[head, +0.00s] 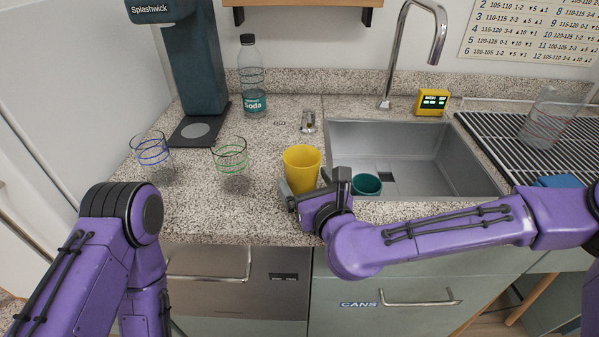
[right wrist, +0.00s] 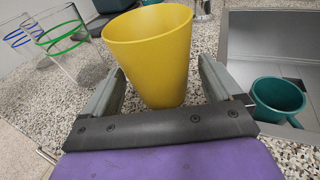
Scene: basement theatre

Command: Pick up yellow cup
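The yellow cup (head: 301,167) stands on the speckled counter just left of the sink in the head view. In the right wrist view the yellow cup (right wrist: 155,55) is large and lies between the two fingers of my right gripper (right wrist: 160,92). The fingers are apart on either side of it, with a visible gap on the left and right. In the head view my right gripper (head: 290,190) is low at the cup's near side, and the wrist hides part of it. My left gripper is out of view; only my left arm shows.
Two clear glasses, one blue-ringed (head: 151,150) and one green-ringed (head: 230,156), stand left of the cup. A teal cup (head: 366,186) is in the sink (head: 450,170) at right. A soda bottle (head: 252,80) and a Splashwick machine (head: 195,70) stand behind.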

